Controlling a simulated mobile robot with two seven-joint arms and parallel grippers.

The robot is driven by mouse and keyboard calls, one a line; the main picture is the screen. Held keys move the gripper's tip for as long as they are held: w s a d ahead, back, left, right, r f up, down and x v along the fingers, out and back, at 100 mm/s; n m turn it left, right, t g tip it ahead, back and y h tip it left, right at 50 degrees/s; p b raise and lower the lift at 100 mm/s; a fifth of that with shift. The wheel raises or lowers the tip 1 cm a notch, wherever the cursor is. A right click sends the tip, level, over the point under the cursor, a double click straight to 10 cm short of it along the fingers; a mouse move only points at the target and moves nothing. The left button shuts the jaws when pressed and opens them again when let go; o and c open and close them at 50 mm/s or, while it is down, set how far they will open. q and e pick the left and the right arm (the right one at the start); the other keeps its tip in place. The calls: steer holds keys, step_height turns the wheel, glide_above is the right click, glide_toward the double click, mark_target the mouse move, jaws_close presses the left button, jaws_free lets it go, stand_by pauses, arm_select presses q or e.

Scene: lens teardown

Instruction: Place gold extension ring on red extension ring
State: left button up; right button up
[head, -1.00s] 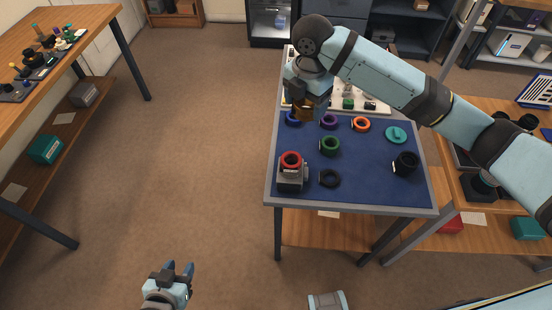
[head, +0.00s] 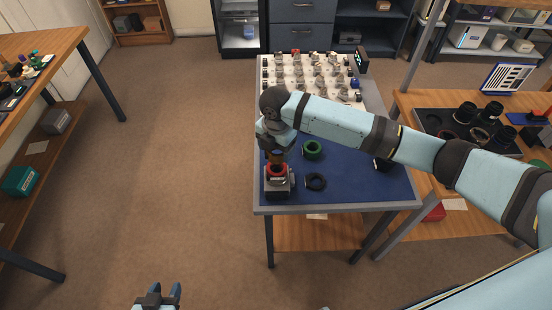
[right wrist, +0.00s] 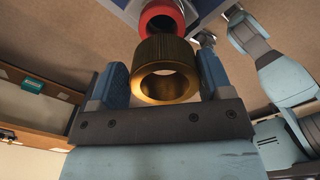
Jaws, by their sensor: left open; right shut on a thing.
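The gold extension ring (right wrist: 166,68) is between the fingers of my right gripper (right wrist: 160,85), which is shut on it. In the head view the gold ring (head: 277,156) shows just above the red extension ring (head: 277,170). The red ring sits on a grey block-like holder (head: 278,187) at the front left of the blue mat. In the right wrist view the red ring (right wrist: 160,17) lies just beyond the gold ring, and the gold ring covers part of it. Whether they touch cannot be told. My left gripper (head: 166,290) is open and empty, low over the floor, away from the table.
A black ring (head: 316,182) and a green ring (head: 313,150) lie on the blue mat (head: 345,190) near the holder. A dark ring (head: 382,164) is partly hidden by my right arm. A white board of small parts (head: 300,75) is behind.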

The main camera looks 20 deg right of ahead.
mark_target(276, 167)
steer(key=shift+f, duration=2.75)
steer(key=shift+f, duration=0.1)
steer(key=o, duration=1)
